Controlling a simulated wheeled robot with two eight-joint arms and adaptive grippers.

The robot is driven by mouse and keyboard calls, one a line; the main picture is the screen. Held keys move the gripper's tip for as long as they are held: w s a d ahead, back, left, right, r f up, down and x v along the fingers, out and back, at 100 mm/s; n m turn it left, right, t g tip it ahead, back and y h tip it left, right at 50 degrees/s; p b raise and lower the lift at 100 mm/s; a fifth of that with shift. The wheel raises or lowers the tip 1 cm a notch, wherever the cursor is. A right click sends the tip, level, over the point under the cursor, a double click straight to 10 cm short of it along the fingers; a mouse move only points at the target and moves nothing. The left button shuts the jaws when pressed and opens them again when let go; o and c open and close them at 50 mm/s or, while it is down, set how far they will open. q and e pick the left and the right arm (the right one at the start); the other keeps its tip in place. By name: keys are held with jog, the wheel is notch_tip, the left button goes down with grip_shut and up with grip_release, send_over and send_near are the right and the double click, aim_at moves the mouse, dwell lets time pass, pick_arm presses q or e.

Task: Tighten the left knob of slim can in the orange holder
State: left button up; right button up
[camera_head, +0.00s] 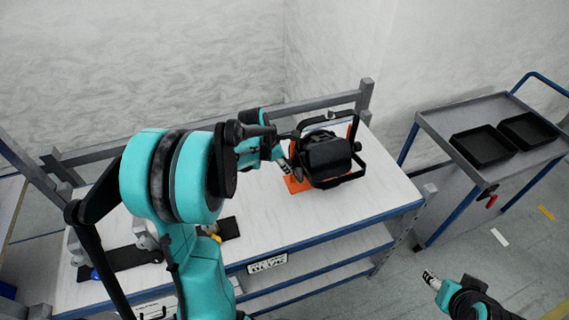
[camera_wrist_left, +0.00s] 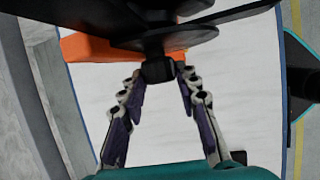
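The slim can (camera_head: 326,155), black with a black yoke frame, stands on the table in the orange holder (camera_head: 297,184). The holder also shows as an orange strip in the left wrist view (camera_wrist_left: 90,47). My left gripper (camera_head: 286,163) is at the can's left side. In the left wrist view the left knob (camera_wrist_left: 158,71) is a dark block below the can's black discs. My left gripper's fingers (camera_wrist_left: 161,84) lie on either side of the knob with narrow gaps, and look open. My right gripper (camera_head: 432,281) is away from the table; its fingers are too small to read.
The white table (camera_head: 375,185) has a blue front edge and grey rails behind. A black strip with small parts (camera_head: 130,257) lies at its left. A grey cart (camera_head: 470,115) with two black trays stands at the right. The table right of the can is clear.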

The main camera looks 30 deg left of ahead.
pick_arm(q)
jog(key=shift+y, duration=0.3)
jog(key=shift+s+d+f+m+t+y+b, duration=0.2)
jog(key=shift+m+t+y+b, duration=0.35)
jog(key=shift+t+y+b, duration=1.3)
jog(key=shift+s+d+f+m+t+y+b, duration=0.15)
jog(key=shift+m+t+y+b, duration=0.65)
jog(key=shift+b, duration=1.8)
jog(key=shift+s+d+f+m+t+y+b, duration=0.15)
jog(key=shift+f+m+t+y+b, duration=0.1)
jog(key=shift+t+y+b, duration=1.55)
jog(key=shift+t+h+b, duration=0.25)
jog(key=shift+h+b, duration=0.1)
jog(key=shift+b, duration=0.05)
jog(key=o, duration=1.2)
jog(key=shift+c, duration=0.2)
jog(key=v, duration=1.2)
